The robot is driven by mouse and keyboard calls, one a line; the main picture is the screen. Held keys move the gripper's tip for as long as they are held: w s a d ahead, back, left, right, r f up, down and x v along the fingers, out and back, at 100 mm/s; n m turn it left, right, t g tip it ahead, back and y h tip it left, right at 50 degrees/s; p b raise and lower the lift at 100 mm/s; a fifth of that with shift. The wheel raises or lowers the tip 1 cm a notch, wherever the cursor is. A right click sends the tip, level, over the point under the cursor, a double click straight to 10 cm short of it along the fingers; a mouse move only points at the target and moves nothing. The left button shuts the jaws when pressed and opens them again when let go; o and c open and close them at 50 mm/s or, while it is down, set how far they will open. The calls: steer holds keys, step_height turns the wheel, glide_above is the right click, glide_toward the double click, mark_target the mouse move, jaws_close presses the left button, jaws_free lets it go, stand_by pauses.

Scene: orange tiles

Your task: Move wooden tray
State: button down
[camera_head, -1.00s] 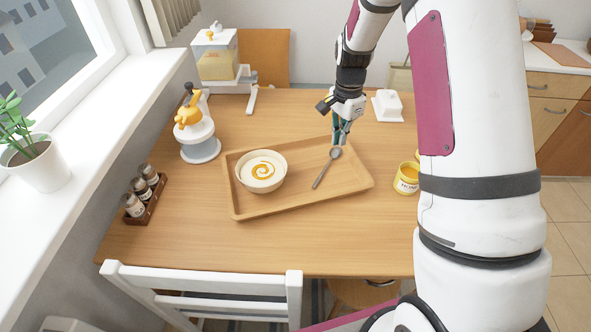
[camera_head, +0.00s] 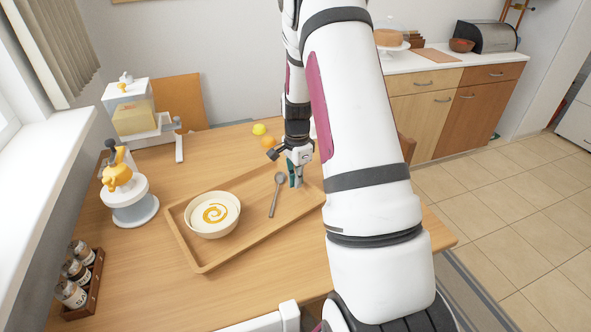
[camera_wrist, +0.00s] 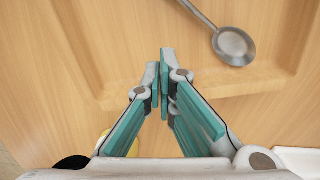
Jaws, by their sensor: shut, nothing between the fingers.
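The wooden tray (camera_head: 250,246) lies on the table and holds a cream bowl (camera_head: 213,214) with an orange swirl and a grey spoon (camera_head: 275,195). My gripper (camera_head: 295,182) is at the tray's far side, just right of the spoon's round end. In the wrist view my gripper (camera_wrist: 165,78) points down with its teal-padded fingers together and nothing between them. The tray's wood (camera_wrist: 120,45) and the spoon (camera_wrist: 232,45) show beyond the fingertips. I cannot tell whether the fingertips touch the rim. My arm hides the table right of the tray.
A juicer (camera_head: 128,190), a dispenser (camera_head: 130,115) and a spice rack (camera_head: 84,285) stand on the left. A lemon (camera_head: 259,129) and an orange (camera_head: 268,142) lie behind the tray. A white chair back (camera_head: 265,322) is at the front edge. Tiled floor (camera_head: 500,220) is open on the right.

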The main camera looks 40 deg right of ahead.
mark_target(307, 183)
steer(key=shift+f, duration=1.25)
steer(key=shift+d, duration=0.1)
steer(key=d, duration=0.3)
steer(key=shift+s+d+b, duration=0.15)
steer(key=shift+s+b, duration=0.2)
